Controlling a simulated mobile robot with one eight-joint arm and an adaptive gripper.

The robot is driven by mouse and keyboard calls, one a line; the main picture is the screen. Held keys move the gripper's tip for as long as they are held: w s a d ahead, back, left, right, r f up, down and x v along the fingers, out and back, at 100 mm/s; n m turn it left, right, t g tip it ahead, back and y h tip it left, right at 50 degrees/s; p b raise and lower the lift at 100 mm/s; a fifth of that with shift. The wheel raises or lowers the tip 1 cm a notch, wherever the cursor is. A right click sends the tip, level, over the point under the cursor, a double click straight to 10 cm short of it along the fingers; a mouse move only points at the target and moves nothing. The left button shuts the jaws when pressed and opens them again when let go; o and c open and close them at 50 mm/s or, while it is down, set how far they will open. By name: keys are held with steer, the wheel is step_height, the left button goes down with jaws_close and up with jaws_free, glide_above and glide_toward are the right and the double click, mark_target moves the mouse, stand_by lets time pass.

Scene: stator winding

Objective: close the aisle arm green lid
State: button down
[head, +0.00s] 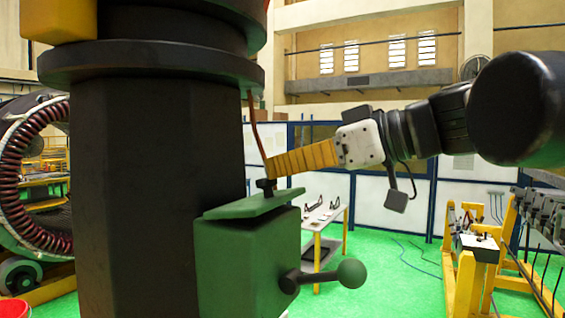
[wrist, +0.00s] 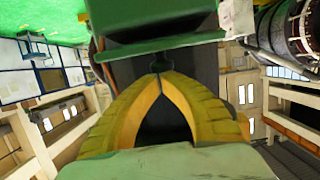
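The green lid (head: 250,206) sits over the top of a green box (head: 235,265) on the side of a dark column. The lid looks slightly tilted against the box top, and I cannot tell whether it is fully down. A small black knob (head: 265,185) stands on the lid. My gripper (head: 270,170), with yellow fingers, reaches in from the right with its tips at the knob. In the wrist view the fingertips (wrist: 160,76) come together right by the knob. I cannot tell whether they pinch it. The lid (wrist: 165,46) also shows there, beyond the fingertips.
A dark handle with a green ball (head: 351,273) sticks out from the box front. The thick dark column (head: 150,180) stands directly left. A white-topped table (head: 322,215) is behind, and a yellow frame (head: 465,275) stands at right. Green floor between them is open.

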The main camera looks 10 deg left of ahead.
steer(key=shift+s+d+f, duration=0.1)
steer(key=shift+d+f, duration=0.2)
steer(key=shift+f, duration=0.15)
stand_by(0.4)
